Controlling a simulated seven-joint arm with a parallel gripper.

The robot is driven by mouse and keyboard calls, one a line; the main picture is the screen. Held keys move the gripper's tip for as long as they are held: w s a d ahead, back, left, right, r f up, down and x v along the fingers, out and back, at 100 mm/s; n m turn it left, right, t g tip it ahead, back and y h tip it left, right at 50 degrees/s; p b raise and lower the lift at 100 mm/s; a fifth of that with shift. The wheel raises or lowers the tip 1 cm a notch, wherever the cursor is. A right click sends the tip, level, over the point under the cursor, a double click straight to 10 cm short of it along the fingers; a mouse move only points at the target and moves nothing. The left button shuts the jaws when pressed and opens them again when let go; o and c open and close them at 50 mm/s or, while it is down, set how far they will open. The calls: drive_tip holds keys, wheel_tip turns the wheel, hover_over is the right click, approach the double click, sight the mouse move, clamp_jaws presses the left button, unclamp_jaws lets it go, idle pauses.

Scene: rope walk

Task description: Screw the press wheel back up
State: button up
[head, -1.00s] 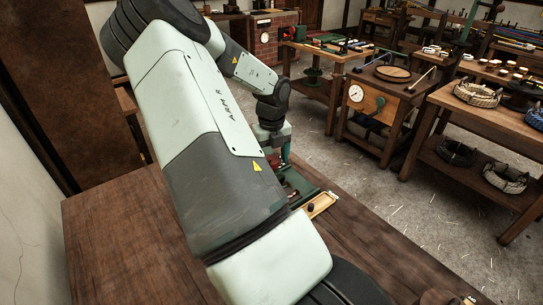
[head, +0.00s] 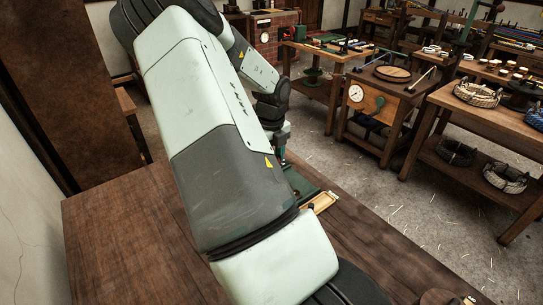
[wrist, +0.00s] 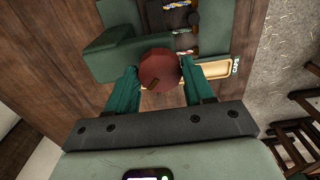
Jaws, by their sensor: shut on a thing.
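In the wrist view the press wheel (wrist: 160,72) is a round, dark red knob with a small brown mark near its lower edge. My gripper (wrist: 161,78) has its two green fingers on either side of the wheel and is shut on it. The green press (wrist: 112,48) lies beyond and around the wheel, with a dark part and coloured strands (wrist: 182,32) beside it. In the head view my arm hides the wheel and most of the press. Only part of its green base (head: 299,184) shows. The wheel's height on its screw cannot be told.
The press stands on a dark wooden bench (head: 120,235). A shallow light-wood tray (head: 322,202) lies beside the press, and it also shows in the wrist view (wrist: 216,69). Other work tables (head: 480,125) stand apart across the floor. The bench's left part is clear.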

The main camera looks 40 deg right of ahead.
drive_tip(key=n, duration=1.5)
drive_tip(key=shift+n, duration=0.3)
drive_tip(key=n, duration=1.1)
drive_tip(key=shift+n, duration=0.3)
drive_tip(key=o, duration=1)
drive_tip(key=shift+o, duration=0.2)
drive_tip(key=shift+r, duration=0.1)
